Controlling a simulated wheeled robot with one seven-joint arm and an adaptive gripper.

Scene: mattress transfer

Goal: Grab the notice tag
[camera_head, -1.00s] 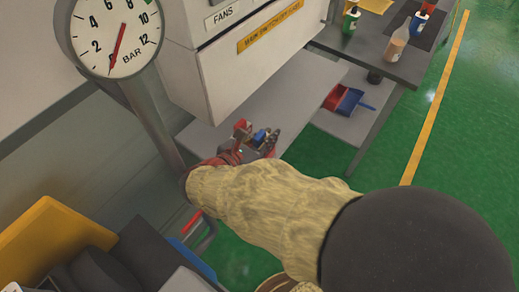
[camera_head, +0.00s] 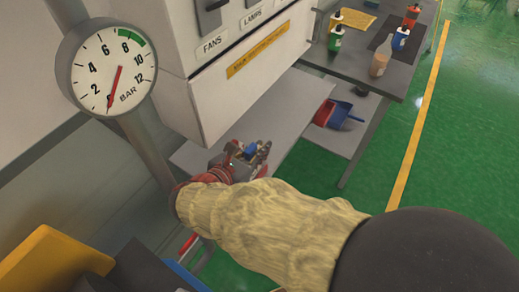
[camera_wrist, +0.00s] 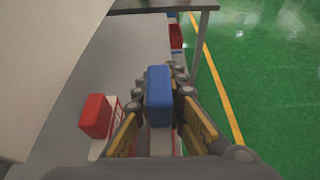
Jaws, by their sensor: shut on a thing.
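My gripper (camera_wrist: 158,108) is shut on a blue-topped object with a white lower part (camera_wrist: 158,95). Its fingers stand on both sides of it, over the grey shelf. In the head view my gripper (camera_head: 248,156) is small, with the blue top (camera_head: 251,150) between its fingers. A similar red-topped object with a white lower part (camera_wrist: 97,116) is just left of the left finger, outside the grip. No lettering on either is readable, so I cannot tell which is the notice tag.
The shelf (camera_head: 196,158) lies below a grey cabinet (camera_head: 245,85) with switches labelled FANS and LAMPS. A pressure gauge (camera_head: 107,67) on a post is left. Green floor is open at right.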

